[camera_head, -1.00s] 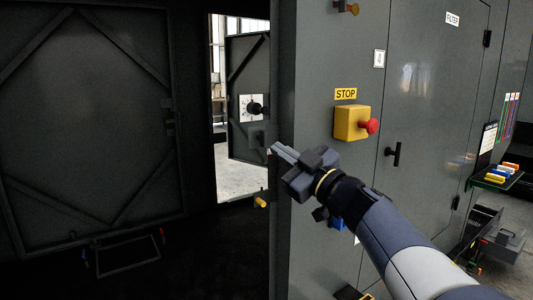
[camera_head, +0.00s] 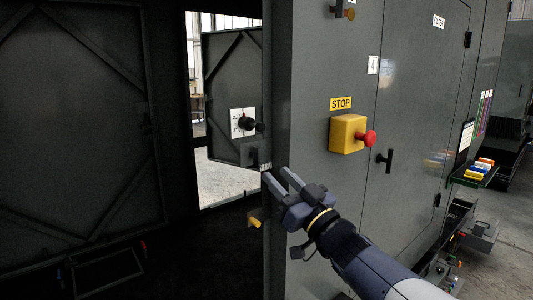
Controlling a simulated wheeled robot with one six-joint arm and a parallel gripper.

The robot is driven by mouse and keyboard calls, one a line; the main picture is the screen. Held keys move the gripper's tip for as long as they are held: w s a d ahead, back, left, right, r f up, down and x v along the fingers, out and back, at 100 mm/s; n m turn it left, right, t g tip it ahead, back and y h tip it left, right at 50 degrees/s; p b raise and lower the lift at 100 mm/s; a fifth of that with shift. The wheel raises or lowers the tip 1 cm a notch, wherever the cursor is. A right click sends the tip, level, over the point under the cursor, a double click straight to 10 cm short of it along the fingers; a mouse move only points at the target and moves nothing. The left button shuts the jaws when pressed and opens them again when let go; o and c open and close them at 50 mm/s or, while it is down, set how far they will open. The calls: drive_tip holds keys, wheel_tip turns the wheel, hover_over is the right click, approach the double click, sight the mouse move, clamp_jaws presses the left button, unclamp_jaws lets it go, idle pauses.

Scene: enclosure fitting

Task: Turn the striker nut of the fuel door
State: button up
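My gripper (camera_head: 279,176) is at the edge of the grey cabinet wall, below and left of the yellow STOP box. Its two fingers are apart with a gap and nothing visible between them. A dark door (camera_head: 232,95) stands beyond the opening, with a black knob (camera_head: 247,123) on a white marked plate (camera_head: 236,122). A grey block (camera_head: 250,154) sits below that plate, and a small light label (camera_head: 266,167) shows just beyond the fingertips. I cannot make out which part is the striker nut. A yellow-orange fitting (camera_head: 254,221) is at the wall edge, lower left of the gripper.
The yellow box (camera_head: 346,133) with a red stop button (camera_head: 366,138) juts from the wall close above my gripper. A black handle (camera_head: 385,160) sits on the filter door (camera_head: 425,120). A shelf with coloured blocks (camera_head: 480,168) is at right. The dark interior at left has open room.

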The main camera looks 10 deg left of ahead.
sight(259, 157)
drive_tip(key=p+x, duration=0.2)
drive_tip(key=x, duration=0.5)
drive_tip(key=shift+w+a+r, duration=0.1)
drive_tip(key=shift+a+r, duration=0.05)
drive_tip(key=shift+a, duration=0.05)
drive_tip(key=shift+c, duration=0.4)
clamp_jaws()
